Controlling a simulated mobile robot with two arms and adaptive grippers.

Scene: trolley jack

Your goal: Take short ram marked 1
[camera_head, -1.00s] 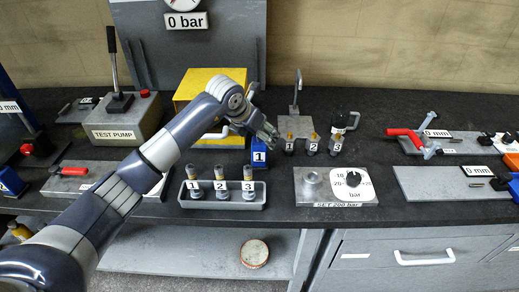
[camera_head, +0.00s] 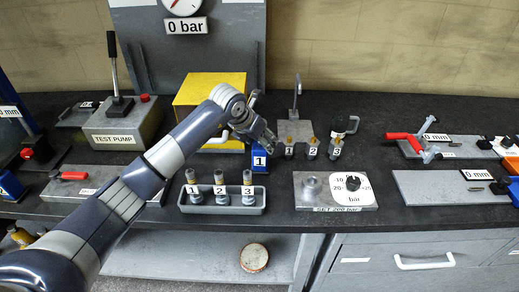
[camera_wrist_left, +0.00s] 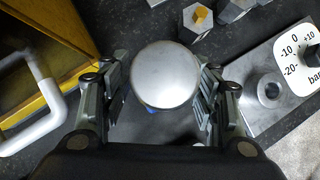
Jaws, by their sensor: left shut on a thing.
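The ram marked 1 (camera_head: 260,160) is a blue body with a white label, standing upright on the dark bench just in front of the yellow box. In the left wrist view its round silver top (camera_wrist_left: 165,75) sits between my finger pads, with a sliver of blue below it. My left gripper (camera_head: 264,136) is shut on this ram from above; it also shows in the left wrist view (camera_wrist_left: 163,95). The fingers hide the ram's upper part in the head view. I cannot see a gap under the ram. My right gripper is not in view.
A yellow box (camera_head: 205,95) with a pale handle stands close behind. Several dark pieces with orange tops (camera_head: 312,150) stand to the right. A grey tray (camera_head: 225,210) with numbered pieces lies in front. A gauge-marked plate (camera_head: 310,200) is front right. Bench between them is narrow.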

